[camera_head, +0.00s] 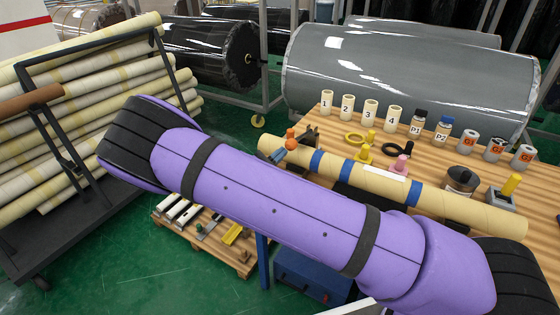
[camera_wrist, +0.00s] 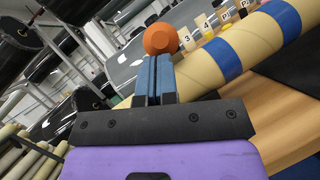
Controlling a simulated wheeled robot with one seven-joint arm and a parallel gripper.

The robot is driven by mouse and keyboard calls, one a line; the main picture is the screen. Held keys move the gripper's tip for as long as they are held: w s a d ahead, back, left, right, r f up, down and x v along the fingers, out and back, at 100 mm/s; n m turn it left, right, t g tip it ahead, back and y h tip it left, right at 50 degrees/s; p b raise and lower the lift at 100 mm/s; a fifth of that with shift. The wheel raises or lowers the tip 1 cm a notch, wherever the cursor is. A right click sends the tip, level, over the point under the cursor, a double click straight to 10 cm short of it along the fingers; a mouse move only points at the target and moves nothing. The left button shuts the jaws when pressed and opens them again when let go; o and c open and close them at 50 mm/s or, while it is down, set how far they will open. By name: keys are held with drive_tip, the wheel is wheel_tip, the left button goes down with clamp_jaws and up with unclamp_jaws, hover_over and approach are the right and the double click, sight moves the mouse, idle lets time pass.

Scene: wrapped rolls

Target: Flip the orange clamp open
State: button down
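The orange clamp's rounded orange end (camera_wrist: 160,38) shows right at the tips of my gripper in the wrist view. In the head view the orange part (camera_head: 291,139) is small, at the left end of the cardboard roll on the table. My gripper (camera_head: 281,153) has blue fingers, which point up at the orange part; in the wrist view the fingers (camera_wrist: 155,62) lie side by side, almost touching. The fingertips meet the lower edge of the orange part in the picture; I cannot tell whether they touch it. The rest of the clamp is hidden or too small to make out.
The cardboard roll (camera_head: 460,207) with blue bands lies across the wooden table (camera_head: 420,127). Numbered rolls (camera_head: 347,107), bottles (camera_head: 417,123) and a yellow ring (camera_head: 356,139) stand behind it. A rack of wrapped rolls (camera_head: 100,100) is at left. My purple arm hides the table's front.

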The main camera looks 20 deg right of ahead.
drive_tip(key=w+d+r+n+g+y, duration=0.3)
drive_tip(key=r+y, duration=0.4)
drive_tip(key=r, duration=0.5)
drive_tip(key=w+d+r+n+g+y, duration=0.1)
drive_tip(key=w+d+r+g+y, duration=0.2)
drive_tip(key=w+d, duration=0.5)
drive_tip(key=shift+w+d+r+g+y, duration=0.25)
drive_tip(key=shift+r+y, duration=0.65)
drive_tip(key=shift+r, duration=0.5)
